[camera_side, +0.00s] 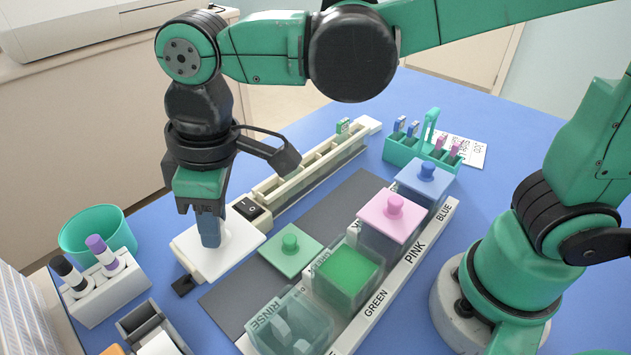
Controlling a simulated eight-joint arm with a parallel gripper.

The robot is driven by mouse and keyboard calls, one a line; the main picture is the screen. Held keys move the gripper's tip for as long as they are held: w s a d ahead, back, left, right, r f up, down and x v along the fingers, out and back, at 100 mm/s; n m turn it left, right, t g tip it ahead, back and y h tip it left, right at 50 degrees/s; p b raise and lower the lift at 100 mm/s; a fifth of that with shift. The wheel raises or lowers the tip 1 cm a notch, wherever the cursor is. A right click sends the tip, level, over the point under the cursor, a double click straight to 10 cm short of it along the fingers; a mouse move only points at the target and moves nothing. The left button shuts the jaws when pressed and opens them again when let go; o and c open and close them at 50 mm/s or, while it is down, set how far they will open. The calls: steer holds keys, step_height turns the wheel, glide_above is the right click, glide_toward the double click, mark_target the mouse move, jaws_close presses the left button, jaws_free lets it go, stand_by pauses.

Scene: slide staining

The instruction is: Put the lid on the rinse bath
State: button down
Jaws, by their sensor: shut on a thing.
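The rinse bath (290,325) is a clear, open-topped box at the near end of the row, with RINSE printed beside its rim. A flat white square lid (240,246) is to its upper left, by the end of the long cream trough. My gripper (210,240) points straight down over the middle of the lid and is shut on it. The fingers hide most of the grasped part. I cannot tell whether the lid rests on something or is slightly raised.
The green bath (347,279) stands open beside the rinse bath; a green lid (291,262) lies on the grey mat (241,298). Pink (383,209) and blue (420,177) lids cover the farther baths. A marker holder (108,292) and teal cup (79,241) stand at left.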

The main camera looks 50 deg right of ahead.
step_height(320, 180, up, 7)
steer(key=shift+r, duration=0.1)
steer(key=shift+s+r+n, duration=0.1)
steer(key=shift+n, duration=0.2)
steer(key=shift+s+a+f+n, duration=0.1)
steer(key=shift+s+f+n, duration=0.15)
steer(key=shift+n, duration=0.25)
steer(key=s+f+n+g, duration=0.2)
steer(key=s+f+n, duration=0.7)
steer(key=n, duration=0.7)
steer(key=shift+s+f, duration=0.2)
steer(key=shift+f, duration=0.9)
steer(key=shift+f, duration=0.25)
steer(key=c, duration=0.6)
jaws_free()
